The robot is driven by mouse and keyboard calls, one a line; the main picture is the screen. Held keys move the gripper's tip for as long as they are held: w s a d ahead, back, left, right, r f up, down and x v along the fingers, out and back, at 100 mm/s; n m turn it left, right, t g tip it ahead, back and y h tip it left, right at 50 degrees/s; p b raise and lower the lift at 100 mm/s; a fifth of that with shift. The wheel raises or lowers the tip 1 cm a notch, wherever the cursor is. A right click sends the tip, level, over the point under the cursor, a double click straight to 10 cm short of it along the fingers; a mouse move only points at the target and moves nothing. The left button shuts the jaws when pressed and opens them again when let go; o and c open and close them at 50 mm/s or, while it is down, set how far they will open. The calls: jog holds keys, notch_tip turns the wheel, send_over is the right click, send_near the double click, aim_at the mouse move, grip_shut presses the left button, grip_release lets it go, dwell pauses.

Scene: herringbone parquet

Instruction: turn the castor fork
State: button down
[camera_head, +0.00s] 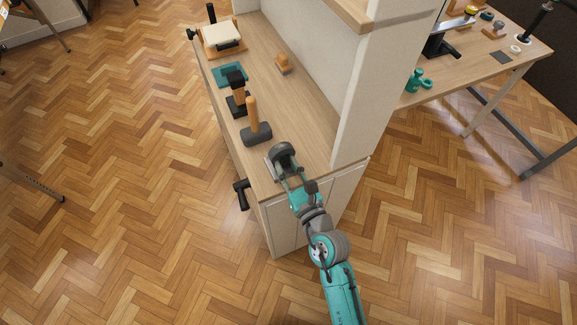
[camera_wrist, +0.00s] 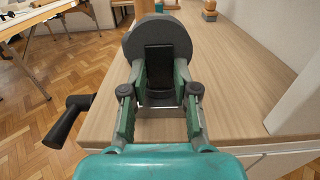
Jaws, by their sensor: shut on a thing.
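The castor (camera_head: 282,152) stands at the near end of the wooden cabinet top. In the wrist view it is a rounded grey body (camera_wrist: 135,44) with a black upright part (camera_wrist: 159,66) in its middle. My gripper (camera_head: 286,172) reaches it from the near side. In the wrist view the green fingers of my gripper (camera_wrist: 158,84) stand on either side of the black part and are shut on the castor fork. The fingers hide some of the fork's sides, and I cannot tell which way the wheel points.
A mallet (camera_head: 255,130), a black and orange tool (camera_head: 237,96), a teal tray (camera_head: 228,74) and a wooden block (camera_head: 283,64) stand farther along the cabinet top (camera_head: 299,117). An upright panel (camera_head: 372,95) bounds it on the right. A black handle (camera_head: 241,194) juts out at the left.

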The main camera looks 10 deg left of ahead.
dwell(0.4)
jog(key=c, duration=0.9)
grip_release()
jog(key=v, duration=1.2)
